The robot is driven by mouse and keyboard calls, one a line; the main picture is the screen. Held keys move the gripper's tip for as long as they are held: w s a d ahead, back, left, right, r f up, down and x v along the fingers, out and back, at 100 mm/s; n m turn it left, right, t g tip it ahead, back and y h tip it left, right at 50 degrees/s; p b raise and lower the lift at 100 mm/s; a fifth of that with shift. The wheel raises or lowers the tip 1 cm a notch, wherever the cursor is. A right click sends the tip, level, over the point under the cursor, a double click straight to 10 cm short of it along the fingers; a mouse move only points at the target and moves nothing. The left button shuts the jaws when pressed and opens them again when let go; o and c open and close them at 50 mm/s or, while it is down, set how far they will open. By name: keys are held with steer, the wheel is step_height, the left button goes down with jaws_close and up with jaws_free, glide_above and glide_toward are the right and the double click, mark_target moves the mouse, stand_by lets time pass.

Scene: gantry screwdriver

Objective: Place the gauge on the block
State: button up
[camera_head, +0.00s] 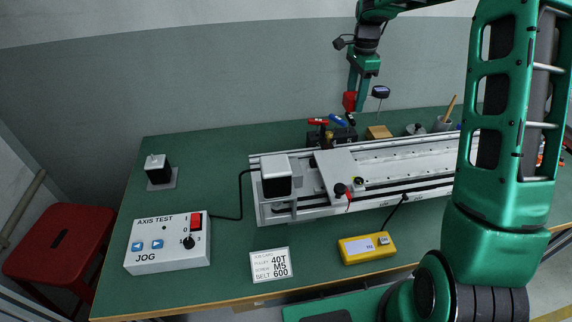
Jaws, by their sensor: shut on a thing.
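The gauge (381,91) is a small dark unit with a purple-blue display and a thin stem pointing down. It is raised above the back of the bench. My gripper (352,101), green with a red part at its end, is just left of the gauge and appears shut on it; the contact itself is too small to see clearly. A tan wooden block (378,132) sits on the bench behind the rail, below the gauge. A gap shows between the stem's lower end and the block.
The silver gantry rail (400,165) spans the bench in front of the block. Left of the block is a rack with red- and blue-handled tools (338,122). Right of it are a grey round part (415,129) and a cup (442,125). The bench's back left is mostly clear.

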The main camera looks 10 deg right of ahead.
steer(key=shift+a, duration=0.1)
steer(key=shift+a+r, duration=0.15)
steer(key=shift+a, duration=0.05)
steer(key=s+a+r, duration=0.4)
steer(key=s+a, duration=0.7)
steer(key=a, duration=0.1)
steer(key=s+a+r, duration=0.5)
steer(key=s+a, duration=0.6)
steer(key=a, duration=0.2)
steer(key=shift+s+d+f, duration=0.1)
steer(key=shift+s+f, duration=0.05)
steer(key=shift+f, duration=2.3)
steer(key=shift+s+d+f, duration=0.1)
steer(key=shift+f, duration=2.35)
steer(key=o, duration=1.5)
steer(key=shift+f, duration=0.1)
